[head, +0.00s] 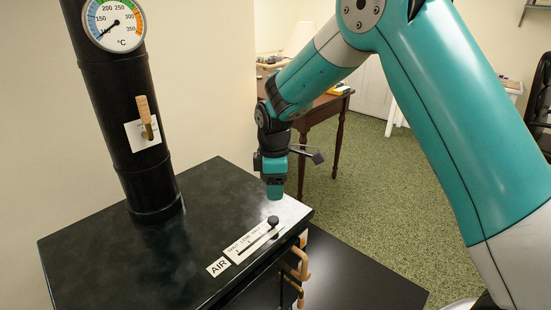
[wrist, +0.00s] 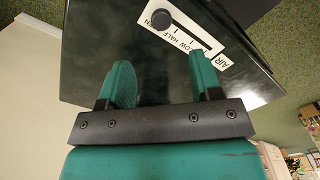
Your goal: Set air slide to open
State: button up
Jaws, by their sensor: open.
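The air slide (head: 258,240) is a white strip with a slot and printed marks on the black stove top, beside an AIR label (head: 218,267). Its round black knob (head: 273,221) stands at the right end of the slot, by the OPEN mark. The wrist view also shows the knob (wrist: 161,20), near the partly hidden OPEN lettering. My gripper (head: 274,194) is above the stove top, just beyond the knob in the head view. In the wrist view my gripper (wrist: 160,70) has its fingers spread with nothing between them; the knob lies beyond the tips, apart from them.
A black flue pipe (head: 118,120) with a dial thermometer (head: 114,22) and a wooden-handled damper (head: 147,118) rises at the left. Wooden handles (head: 300,262) stick out at the stove's front. A wooden table (head: 322,110) stands behind; green carpet lies to the right.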

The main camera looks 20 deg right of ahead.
notch_tip(320, 180, up, 7)
jog(key=shift+r, duration=0.15)
dwell(0.4)
jog(key=s+a+r+m+y+p, duration=0.1)
jog(key=s+r, duration=0.4)
jog(key=s, duration=0.5)
jog(key=s+a+r+m+y+p, duration=0.1)
jog(key=s+r+m+p, duration=0.3)
jog(key=s, duration=0.5)
jog(key=s+a+r+m+y+p, duration=0.2)
jog(key=s+r+p, duration=0.3)
jog(key=s+r, duration=0.3)
jog(key=s+a, duration=0.1)
jog(key=s, duration=0.1)
jog(key=shift+s+r, duration=0.2)
jog(key=shift+s, duration=0.15)
jog(key=shift+s+r, duration=0.1)
jog(key=shift+s, duration=0.1)
